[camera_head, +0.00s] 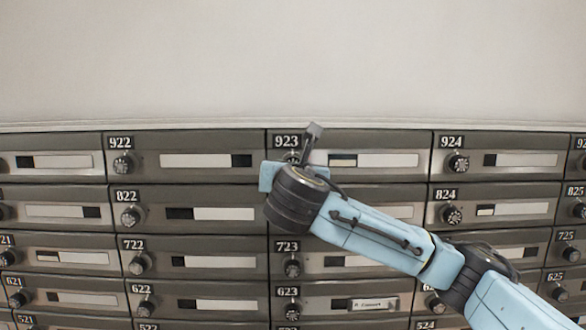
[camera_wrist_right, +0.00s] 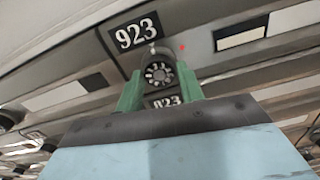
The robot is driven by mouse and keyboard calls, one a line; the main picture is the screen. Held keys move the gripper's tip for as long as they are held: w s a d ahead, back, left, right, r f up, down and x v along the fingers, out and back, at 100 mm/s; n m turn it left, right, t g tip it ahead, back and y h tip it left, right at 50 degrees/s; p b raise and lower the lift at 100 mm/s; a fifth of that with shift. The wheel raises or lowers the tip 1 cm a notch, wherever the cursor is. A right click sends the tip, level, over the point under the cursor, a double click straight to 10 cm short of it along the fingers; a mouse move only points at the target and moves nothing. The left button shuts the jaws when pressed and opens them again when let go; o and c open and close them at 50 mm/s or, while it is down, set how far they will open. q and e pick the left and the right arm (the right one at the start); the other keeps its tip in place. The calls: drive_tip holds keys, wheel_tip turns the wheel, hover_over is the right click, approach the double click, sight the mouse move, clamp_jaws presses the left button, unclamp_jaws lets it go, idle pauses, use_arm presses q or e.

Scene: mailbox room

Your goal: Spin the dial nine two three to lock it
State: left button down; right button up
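The dial (camera_wrist_right: 158,72) of box 923 is a round dark knob with light marks, below the 923 number plate (camera_wrist_right: 135,34) in the right wrist view. My right gripper (camera_wrist_right: 158,76) is in front of it, its two green fingers apart, one on each side of the dial. I cannot tell whether they touch it. In the head view the 923 plate (camera_head: 286,141) shows at the centre, and my right wrist and gripper hide most of the dial below it. My left gripper is in neither view.
Rows of similar mailboxes fill the wall. The dial of 922 (camera_head: 123,163) is to the left, the dial of 924 (camera_head: 458,162) to the right, and the 723 dial (camera_head: 292,267) is below. A bare pale wall (camera_head: 290,60) rises above the top row.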

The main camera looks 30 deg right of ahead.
drive_tip(key=c, duration=0.5)
drive_tip(key=shift+m, duration=0.3)
drive_tip(key=shift+m+b, duration=2.15)
drive_tip(key=shift+m, duration=14.95)
drive_tip(key=shift+r, duration=0.1)
